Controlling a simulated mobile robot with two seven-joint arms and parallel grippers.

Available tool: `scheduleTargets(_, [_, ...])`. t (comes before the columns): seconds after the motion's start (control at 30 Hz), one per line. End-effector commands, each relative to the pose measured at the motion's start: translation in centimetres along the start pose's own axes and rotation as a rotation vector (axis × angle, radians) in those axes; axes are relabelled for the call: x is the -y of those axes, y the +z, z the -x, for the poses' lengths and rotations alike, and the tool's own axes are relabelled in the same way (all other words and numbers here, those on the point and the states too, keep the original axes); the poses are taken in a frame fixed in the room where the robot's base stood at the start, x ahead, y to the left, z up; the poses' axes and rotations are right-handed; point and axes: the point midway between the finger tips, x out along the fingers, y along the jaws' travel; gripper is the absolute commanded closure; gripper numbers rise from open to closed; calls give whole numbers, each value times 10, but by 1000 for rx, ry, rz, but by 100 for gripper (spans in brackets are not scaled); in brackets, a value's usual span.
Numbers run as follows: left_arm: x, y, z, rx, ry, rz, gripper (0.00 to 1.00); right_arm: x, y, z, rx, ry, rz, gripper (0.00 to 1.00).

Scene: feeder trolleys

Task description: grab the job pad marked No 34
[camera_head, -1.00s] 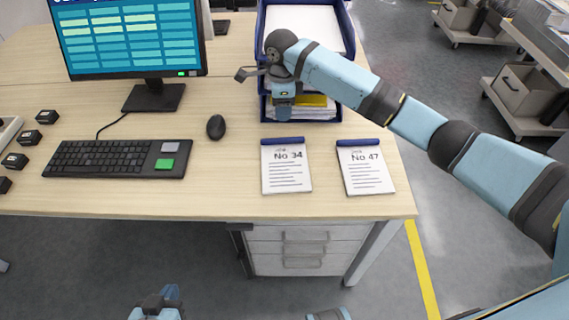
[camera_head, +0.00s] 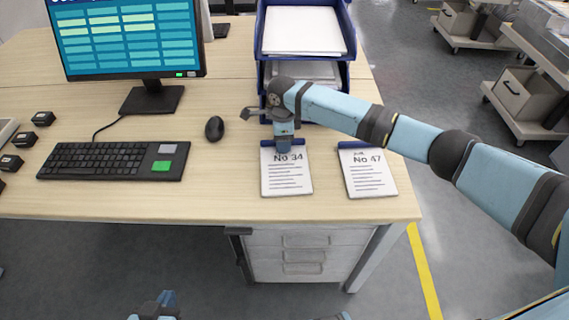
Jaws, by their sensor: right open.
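The job pad marked No 34 (camera_head: 286,176) lies flat on the desk, a white sheet with a dark blue top strip. A like pad marked No 47 (camera_head: 368,173) lies just to its right. My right gripper (camera_head: 284,147) points down over the top strip of the No 34 pad and hides part of it. It is open; I cannot tell whether it touches the pad. My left gripper (camera_head: 155,308) is at the bottom edge of the view, below the desk front, mostly cut off; its jaws are not clear.
The desk (camera_head: 215,200) also bears a monitor (camera_head: 125,40), a keyboard (camera_head: 112,161), a mouse (camera_head: 214,128) and several small black blocks (camera_head: 43,118). A blue tray stack (camera_head: 305,58) with papers stands behind my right gripper. Bare desk lies around the pads.

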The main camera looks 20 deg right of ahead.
Motion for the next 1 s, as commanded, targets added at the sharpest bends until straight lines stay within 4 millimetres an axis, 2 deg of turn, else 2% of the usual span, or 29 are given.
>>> scheduleTargets(0.13, [0,1,0,3,1,0,100,0,0,0,0,0,0,51])
scheduleTargets(0.17, [0,1,0,3,1,0,100,0,0,0,0,0,0,56])
scheduleTargets(0.3, [0,2,0,5,1,1,100,0,0,0,0,0,0,88])
scheduleTargets(0.37, [0,3,0,5,1,1,100,0,0,0,0,0,0,100])
scheduleTargets(0.77, [-1,2,0,6,1,2,100,0,0,6,0,0,0,100])
scheduleTargets(0.87, [-1,1,1,7,2,3,100,0,0,14,1,-1,0,100])
scheduleTargets(1.0, [-1,-1,3,12,2,6,100,0,1,38,2,-2,0,100])
